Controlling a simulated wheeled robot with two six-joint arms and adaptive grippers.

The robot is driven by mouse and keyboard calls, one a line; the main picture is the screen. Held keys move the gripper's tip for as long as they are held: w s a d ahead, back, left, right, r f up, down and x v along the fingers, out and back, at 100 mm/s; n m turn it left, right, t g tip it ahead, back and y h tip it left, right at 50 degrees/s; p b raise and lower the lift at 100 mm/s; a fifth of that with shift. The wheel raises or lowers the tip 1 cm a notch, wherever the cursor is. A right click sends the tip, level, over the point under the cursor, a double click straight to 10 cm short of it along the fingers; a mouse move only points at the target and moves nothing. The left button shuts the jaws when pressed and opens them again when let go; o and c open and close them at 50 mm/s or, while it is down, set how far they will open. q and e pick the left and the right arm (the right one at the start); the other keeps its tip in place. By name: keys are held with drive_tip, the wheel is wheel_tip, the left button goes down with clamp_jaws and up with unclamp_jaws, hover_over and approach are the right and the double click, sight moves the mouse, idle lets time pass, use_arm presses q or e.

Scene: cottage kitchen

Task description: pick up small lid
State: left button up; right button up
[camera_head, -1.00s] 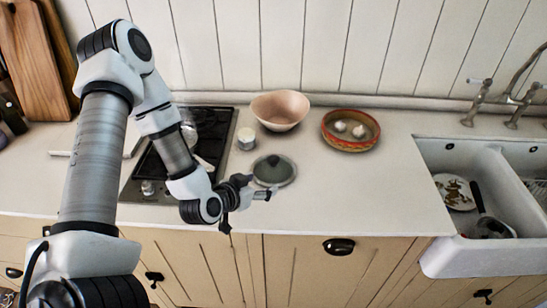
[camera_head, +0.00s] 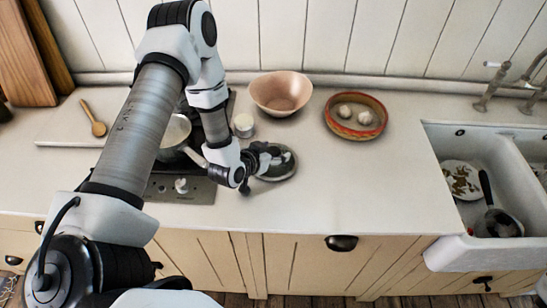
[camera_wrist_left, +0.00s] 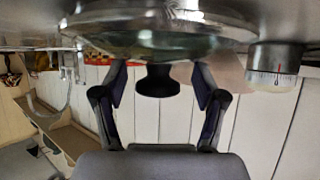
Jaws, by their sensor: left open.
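The small lid (camera_head: 284,174) lies on the counter in front of the pink bowl, a round glass lid with a metal rim and a dark knob. My left gripper (camera_head: 268,155) is low over the lid in the head view and hides part of it, including the knob. In the left wrist view the lid (camera_wrist_left: 150,42) spans the upper part, and its black knob (camera_wrist_left: 157,82) stands between the two spread fingers with a gap on each side. The left gripper is open and holds nothing. My right gripper is in neither view.
A pink bowl (camera_head: 281,92) and a red-rimmed dish (camera_head: 356,131) with garlic stand behind the lid. A small white jar (camera_head: 243,126) is close behind the gripper. A pot (camera_head: 174,133) sits on the stove at left. The counter right of the lid is clear up to the sink (camera_head: 462,240).

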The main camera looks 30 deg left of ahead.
use_arm(q)
drive_tip(key=shift+s+r, duration=0.1)
drive_tip(key=shift+s, duration=0.05)
drive_tip(key=shift+c, duration=0.7)
drive_tip(key=shift+s+d, duration=0.1)
drive_tip(key=c, duration=0.5)
clamp_jaws()
drive_tip(key=shift+r, duration=0.15)
